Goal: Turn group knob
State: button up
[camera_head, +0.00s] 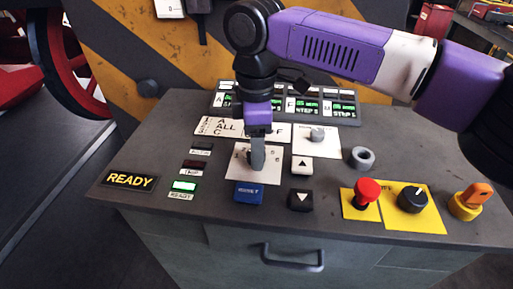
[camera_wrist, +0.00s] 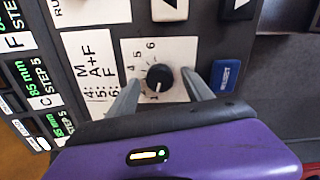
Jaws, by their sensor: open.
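The group knob (camera_wrist: 160,77) is a round black knob on a white plate (camera_head: 240,176) with numbers around it. In the wrist view its white mark points down the picture, toward my gripper body. My gripper (camera_wrist: 160,80) is open, with one grey finger on each side of the knob and visible gaps between. In the head view my gripper (camera_head: 257,160) points down over the plate and hides the knob. I cannot tell how far down the fingertips reach along the knob.
Close by are a blue reset button (camera_head: 249,192), a white up button (camera_head: 302,165) and a black down button (camera_head: 300,200). A red mushroom button (camera_head: 367,190), a black selector (camera_head: 412,198) and an orange key switch (camera_head: 470,200) stand at right. A lit display row (camera_head: 345,107) lies behind.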

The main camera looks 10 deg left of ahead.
jog(key=shift+f, duration=0.3)
grip_shut()
